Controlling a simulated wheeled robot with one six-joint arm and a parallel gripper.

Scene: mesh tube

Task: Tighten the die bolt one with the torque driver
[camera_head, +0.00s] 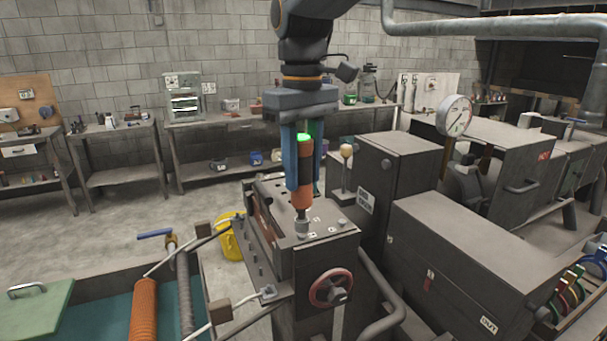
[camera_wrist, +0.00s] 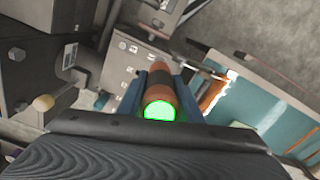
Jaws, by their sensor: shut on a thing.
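My gripper (camera_head: 304,187) points straight down with its blue fingers shut on the torque driver (camera_head: 302,172). The driver is an upright orange and black cylinder with a lit green top. It also shows between the fingers in the wrist view (camera_wrist: 158,92). Its lower tip meets a grey bolt or socket (camera_head: 302,226) on top of the machine's die head (camera_head: 332,237). Small number labels lie on the plate by it, too small to read surely. Whether the tip is fully seated on the bolt head cannot be told.
A red handwheel (camera_head: 331,287) is on the head's front. A wooden-knobbed lever (camera_head: 346,152) stands behind right. Grey machine housings (camera_head: 470,260) fill the right. A teal water trough (camera_head: 110,318) with an orange mesh tube (camera_head: 144,308) lies front left. A yellow bucket (camera_head: 231,238) stands on the floor.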

